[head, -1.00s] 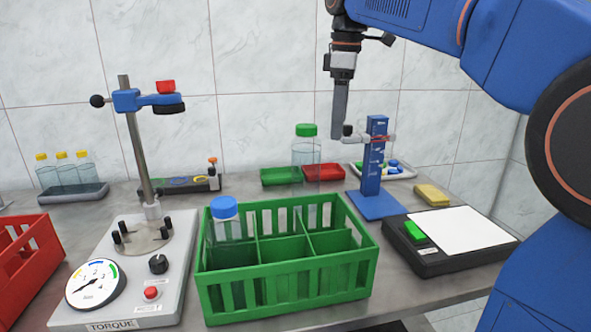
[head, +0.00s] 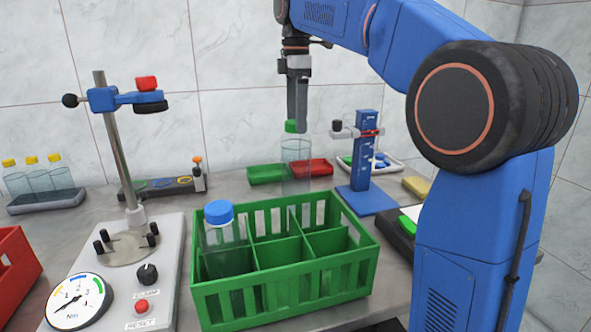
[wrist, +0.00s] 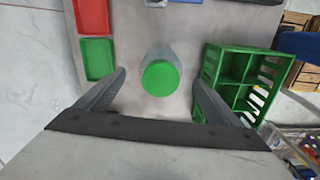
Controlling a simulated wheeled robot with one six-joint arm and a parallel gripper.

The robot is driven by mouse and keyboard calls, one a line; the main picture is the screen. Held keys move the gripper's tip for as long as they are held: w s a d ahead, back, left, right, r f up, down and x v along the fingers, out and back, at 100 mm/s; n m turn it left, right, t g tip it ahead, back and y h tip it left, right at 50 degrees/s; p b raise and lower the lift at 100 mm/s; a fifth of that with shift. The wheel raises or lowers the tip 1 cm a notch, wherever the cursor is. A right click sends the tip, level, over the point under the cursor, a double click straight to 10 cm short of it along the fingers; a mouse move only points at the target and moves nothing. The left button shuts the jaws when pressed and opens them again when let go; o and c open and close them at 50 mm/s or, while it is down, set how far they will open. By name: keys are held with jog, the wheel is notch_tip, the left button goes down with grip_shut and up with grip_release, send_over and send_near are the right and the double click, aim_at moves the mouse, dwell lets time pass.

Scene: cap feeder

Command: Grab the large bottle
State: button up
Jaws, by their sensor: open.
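A clear large bottle with a green cap (head: 296,158) stands upright on the table behind the green crate. In the wrist view its green cap (wrist: 160,78) lies centred between my fingers. My gripper (head: 297,128) points down, with its fingers partly in front of the cap in the head view. In the wrist view my gripper (wrist: 158,82) is open, one finger on each side of the cap, with clear gaps on both sides. Finger height relative to the cap is hard to tell.
The green crate (head: 300,275) stands close in front of the bottle. Green (head: 268,174) and red (head: 313,168) trays lie behind it. A blue stand (head: 366,165) is to its right. A torque tester (head: 130,270) is at left, near small yellow-capped bottles (head: 34,178).

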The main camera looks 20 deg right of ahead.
aim_at(296, 150)
jog(key=shift+f, duration=5.15)
jog(key=c, duration=2)
jog(key=shift+r, duration=0.1)
jog(key=shift+c, duration=0.8)
jog(key=shift+r, duration=0.1)
